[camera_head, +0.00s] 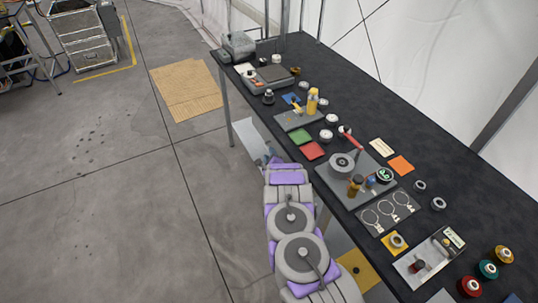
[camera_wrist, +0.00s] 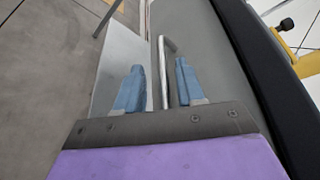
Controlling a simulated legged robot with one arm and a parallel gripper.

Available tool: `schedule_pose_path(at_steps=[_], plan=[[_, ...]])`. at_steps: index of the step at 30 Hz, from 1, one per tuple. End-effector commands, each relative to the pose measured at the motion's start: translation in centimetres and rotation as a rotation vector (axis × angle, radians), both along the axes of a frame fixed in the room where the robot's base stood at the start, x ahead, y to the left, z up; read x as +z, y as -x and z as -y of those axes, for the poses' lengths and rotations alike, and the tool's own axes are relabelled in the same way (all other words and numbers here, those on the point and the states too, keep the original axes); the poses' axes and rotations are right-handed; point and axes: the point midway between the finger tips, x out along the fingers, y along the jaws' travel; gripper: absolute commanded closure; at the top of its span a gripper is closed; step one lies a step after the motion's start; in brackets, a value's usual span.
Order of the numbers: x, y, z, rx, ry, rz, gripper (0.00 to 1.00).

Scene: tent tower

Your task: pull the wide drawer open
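A long metal bar handle (camera_wrist: 164,75) shows in the wrist view, its far end bent toward a dark grey panel (camera_wrist: 225,75). This panel looks like the drawer front, beside the black table edge. My gripper (camera_wrist: 160,72) is open, with one blue finger on each side of the handle. The handle lies between the fingers, nearer the right one, and there is visible space on both sides. In the head view my purple and grey arm reaches along the table's near side. The drawer is hidden there, and the fingers are hard to make out.
The black table (camera_head: 355,88) carries many small items, including a grey plate with a round disc (camera_head: 342,163), a yellow bottle (camera_head: 312,101) and coloured squares. A pale flat panel (camera_wrist: 122,55) lies left of the handle.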

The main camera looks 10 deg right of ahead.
Motion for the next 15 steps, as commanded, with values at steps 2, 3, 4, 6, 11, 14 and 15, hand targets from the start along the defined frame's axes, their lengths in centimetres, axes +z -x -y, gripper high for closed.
schedule_pose_path(at_steps=[2, 3, 4, 6, 11, 14, 15], plan=[[-0.1, -0.7, 0.0, 0.000, 0.001, 0.004, 0.62], [-0.1, -0.9, 0.1, 0.001, 0.000, 0.004, 0.62], [-0.2, -1.1, 0.1, 0.000, 0.000, 0.004, 0.62], [-0.3, -1.3, 0.0, 0.001, 0.000, 0.001, 0.62], [-0.4, -1.6, -0.1, 0.000, 0.000, -0.001, 0.62], [-0.4, -1.6, -0.1, 0.001, 0.000, -0.001, 0.62], [-0.4, -1.6, -0.1, 0.001, 0.000, -0.001, 0.62]])
